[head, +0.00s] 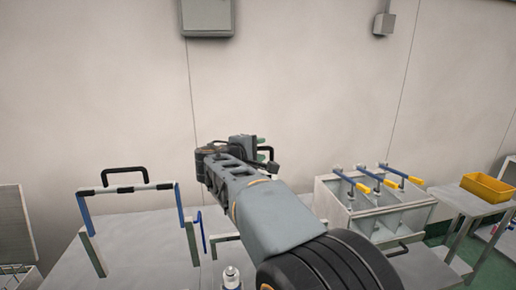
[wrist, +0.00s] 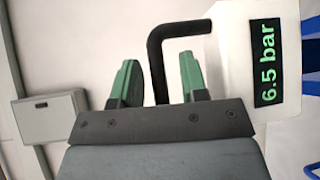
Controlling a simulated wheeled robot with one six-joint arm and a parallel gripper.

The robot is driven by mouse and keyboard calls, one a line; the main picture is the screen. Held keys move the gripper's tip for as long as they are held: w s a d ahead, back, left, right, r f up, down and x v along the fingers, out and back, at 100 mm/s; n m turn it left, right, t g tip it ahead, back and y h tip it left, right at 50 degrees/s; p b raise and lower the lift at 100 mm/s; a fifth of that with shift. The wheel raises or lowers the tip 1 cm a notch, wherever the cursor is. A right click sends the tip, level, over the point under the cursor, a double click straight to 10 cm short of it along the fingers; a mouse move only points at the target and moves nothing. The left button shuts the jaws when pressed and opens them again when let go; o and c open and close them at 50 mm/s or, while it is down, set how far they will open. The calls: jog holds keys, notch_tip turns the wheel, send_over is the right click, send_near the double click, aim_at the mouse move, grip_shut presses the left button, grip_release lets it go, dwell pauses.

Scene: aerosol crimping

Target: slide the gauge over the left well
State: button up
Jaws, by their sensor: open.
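My gripper (wrist: 160,80) has green fingers spread apart in the wrist view. A black bent handle (wrist: 157,62) shows between the fingers, beside a white panel (wrist: 236,62) with a dark "6.5 bar" display (wrist: 267,63), which looks like the gauge. I cannot tell whether the fingers touch the handle. In the head view my gripper (head: 261,148) is above the bench, and a dark handle part (head: 270,167) shows beside it. My arm hides the rest of the gauge there. I cannot make out the left well.
A frame with blue legs and a black-striped white bar (head: 126,188) stands on the grey bench (head: 150,245) at left. A small can-like part (head: 231,275) stands in front. A clamp rack (head: 385,218) with yellow-tipped levers is at right, and a yellow bin (head: 488,188) lies beyond.

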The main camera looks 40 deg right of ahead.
jog(key=shift+d, duration=0.15)
grip_shut()
dwell(0.4)
